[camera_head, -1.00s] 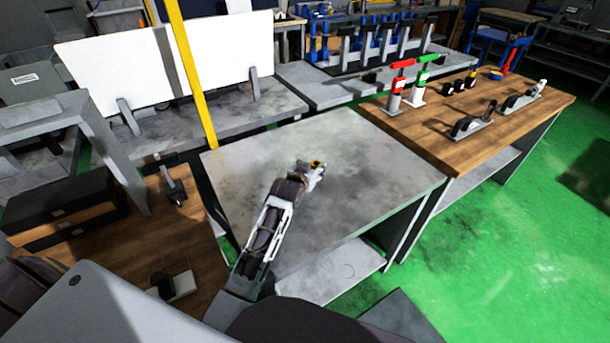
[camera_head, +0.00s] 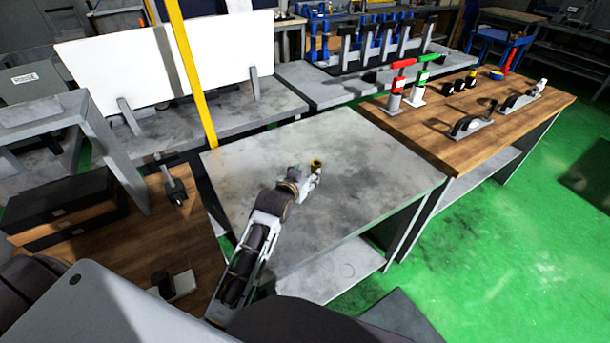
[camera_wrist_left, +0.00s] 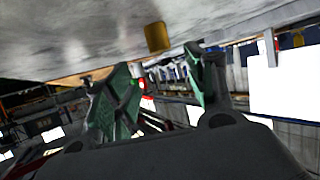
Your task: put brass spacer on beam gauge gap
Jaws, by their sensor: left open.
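My left gripper (camera_head: 307,182) is open and empty, just on the near side of the spacer. In the left wrist view the spacer lies beyond and between the two green-padded fingers (camera_wrist_left: 162,72), not touching them. I cannot tell which fixture is the beam gauge. My right gripper is not in view.
A wooden bench (camera_head: 540,100) at the right holds red and green upright tools (camera_head: 408,82) and grey fixtures with black parts (camera_head: 470,122). A yellow post (camera_head: 190,70) stands at the grey table's back left. The rest of that tabletop is clear.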

